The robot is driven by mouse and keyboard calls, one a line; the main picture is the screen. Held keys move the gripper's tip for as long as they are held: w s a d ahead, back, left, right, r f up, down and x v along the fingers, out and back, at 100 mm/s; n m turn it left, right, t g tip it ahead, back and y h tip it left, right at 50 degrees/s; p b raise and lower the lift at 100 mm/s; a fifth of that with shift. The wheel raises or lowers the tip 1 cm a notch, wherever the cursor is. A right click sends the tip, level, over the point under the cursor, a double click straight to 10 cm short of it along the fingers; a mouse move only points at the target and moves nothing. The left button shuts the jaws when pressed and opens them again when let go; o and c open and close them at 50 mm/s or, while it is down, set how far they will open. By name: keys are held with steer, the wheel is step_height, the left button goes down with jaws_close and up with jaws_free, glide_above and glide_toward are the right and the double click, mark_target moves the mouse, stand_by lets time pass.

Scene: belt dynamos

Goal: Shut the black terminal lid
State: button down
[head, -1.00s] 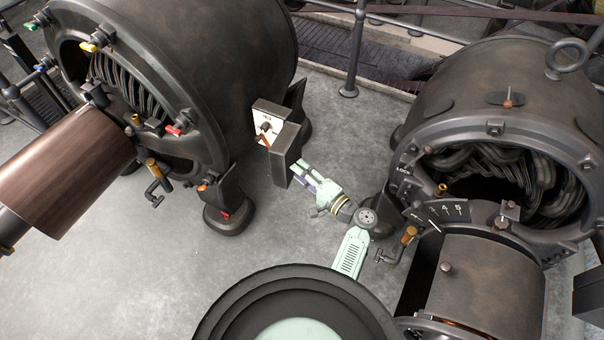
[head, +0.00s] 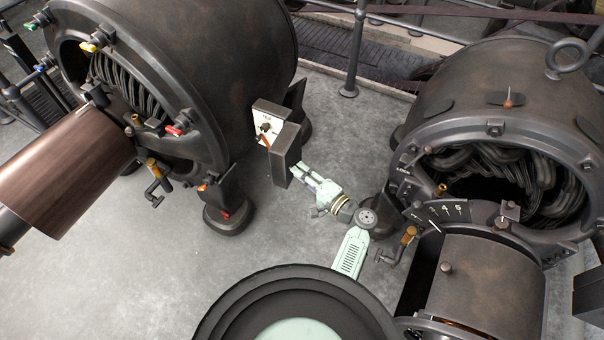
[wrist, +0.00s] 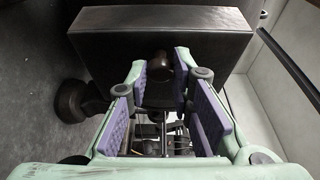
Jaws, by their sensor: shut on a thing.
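The black terminal lid (head: 284,155) is a dark flat box-like cover. It stands open, swung out in front of a small box whose white face with a knob (head: 267,128) shows behind it. In the wrist view the lid (wrist: 160,42) fills the top as a broad dark panel, with a round dark knob (wrist: 158,64) on its near side. My gripper (head: 300,170) is at the lid's right side in the head view. In the wrist view my gripper (wrist: 166,72) has its purple pads closed around the knob. The fingertips' exact contact is partly hidden.
A large dark dynamo (head: 235,60) stands behind the lid at left, and another dynamo (head: 480,100) stands at right. A dark foot (head: 229,212) and a brass-handled tap (head: 155,175) are at the left dynamo's front. Grey floor (head: 190,270) is clear in front.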

mark_target(287, 173)
steer(key=shift+s+a+m+t+h+p, duration=0.15)
steer(key=shift+a+m+t+h, duration=0.2)
steer(key=shift+a, duration=0.2)
steer(key=shift+s+a+m+t+h+p, duration=0.15)
steer(key=shift+a+m+t+h, duration=0.15)
steer(key=shift+a, duration=0.2)
steer(key=shift+a+m+t+h, duration=0.7)
steer(key=shift+a+h, duration=0.2)
steer(key=shift+h, duration=0.35)
steer(key=shift+r, duration=0.1)
steer(key=c, duration=1.4)
jaws_free()
steer(key=shift+v, duration=3.8)
steer(key=shift+c, duration=0.3)
